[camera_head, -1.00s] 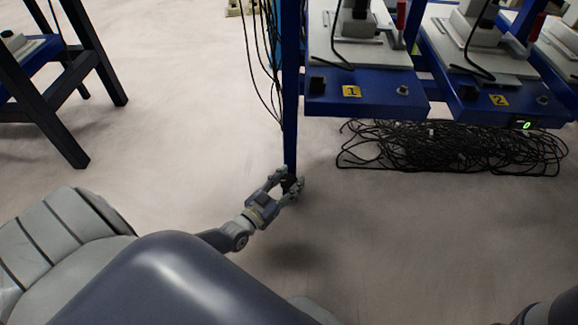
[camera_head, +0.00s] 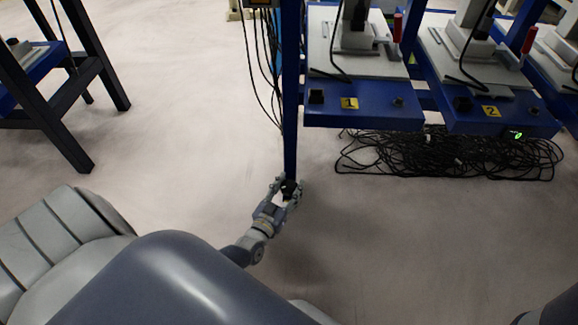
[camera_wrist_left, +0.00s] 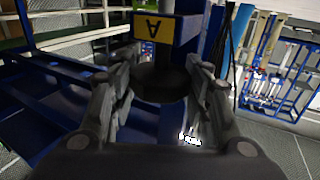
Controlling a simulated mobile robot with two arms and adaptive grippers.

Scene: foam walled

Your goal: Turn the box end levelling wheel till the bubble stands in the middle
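A black wheel (camera_head: 290,188) sits at the near end of the blue post in the head view. In the left wrist view it shows as a dark round disc (camera_wrist_left: 160,82) below a blue block with a yellow label "A" (camera_wrist_left: 153,27), upside down. My left gripper (camera_head: 287,190) is at the wheel, with one finger on each side. In the wrist view both fingers lie close to the disc's edges; whether they press on it I cannot tell. I cannot make out a bubble in either view. My right gripper is not in view.
Blue benches with grey machines, labelled 1 (camera_head: 349,103) and 2 (camera_head: 491,111), stand right of the post. A heap of black cables (camera_head: 440,155) lies below them. A dark frame (camera_head: 75,75) stands at the left. The pale floor between is clear.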

